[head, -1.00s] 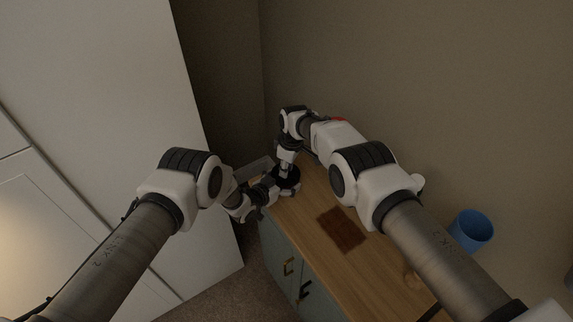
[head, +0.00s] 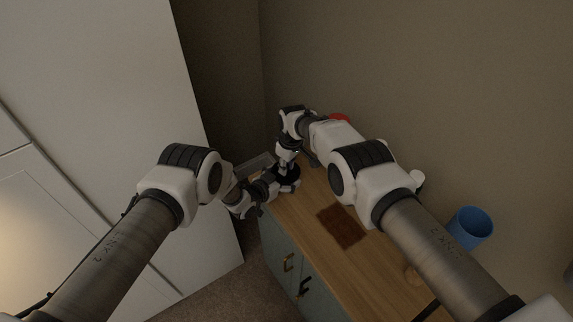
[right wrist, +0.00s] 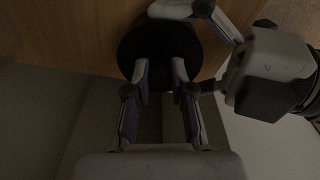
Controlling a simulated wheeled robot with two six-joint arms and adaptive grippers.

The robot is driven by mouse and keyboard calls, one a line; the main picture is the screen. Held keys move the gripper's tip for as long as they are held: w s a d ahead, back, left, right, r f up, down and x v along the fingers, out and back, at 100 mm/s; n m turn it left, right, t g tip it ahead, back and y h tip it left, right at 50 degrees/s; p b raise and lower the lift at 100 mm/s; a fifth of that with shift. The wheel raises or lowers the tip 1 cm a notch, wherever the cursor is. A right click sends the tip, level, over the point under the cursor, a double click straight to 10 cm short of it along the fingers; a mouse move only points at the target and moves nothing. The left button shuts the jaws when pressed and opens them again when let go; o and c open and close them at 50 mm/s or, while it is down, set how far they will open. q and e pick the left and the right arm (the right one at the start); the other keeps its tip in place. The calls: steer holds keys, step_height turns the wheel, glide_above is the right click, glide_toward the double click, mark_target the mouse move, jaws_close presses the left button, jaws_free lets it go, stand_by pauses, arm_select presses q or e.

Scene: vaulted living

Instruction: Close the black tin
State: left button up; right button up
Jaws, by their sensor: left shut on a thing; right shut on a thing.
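The black tin (head: 293,171) is a dark round shape at the far end of the wooden cabinet top, largely hidden by my grippers. In the right wrist view it is a dark disc (right wrist: 160,42) at the cabinet edge. My right gripper (head: 290,163) comes down from above, its two fingers (right wrist: 160,72) closed on the dark disc. My left gripper (head: 280,186) is low at the near-left side of the tin. Its fingers (right wrist: 183,10) reach the disc's far rim in the right wrist view. Lid and body cannot be told apart.
A brown mat (head: 342,227) lies on the cabinet top (head: 330,272). A blue cup (head: 470,228) stands at the right. A red thing (head: 340,117) shows behind my right arm. A grey flat thing (head: 255,163) is behind the left wrist. The wall closes off the back.

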steer(key=shift+s+f+m, duration=0.25)
steer(key=shift+f+m, duration=0.25)
steer(key=shift+m, duration=0.4)
jaws_close()
steer(key=shift+s+a+f, duration=0.1)
steer(key=shift+s+a+r+m+h, duration=0.15)
steer(key=shift+a+r+m+h, duration=0.05)
steer(key=shift+r+m+h, duration=0.25)
steer(key=shift+w+d+r, duration=0.15)
steer(key=shift+w+r, duration=0.05)
steer(key=shift+r, duration=0.05)
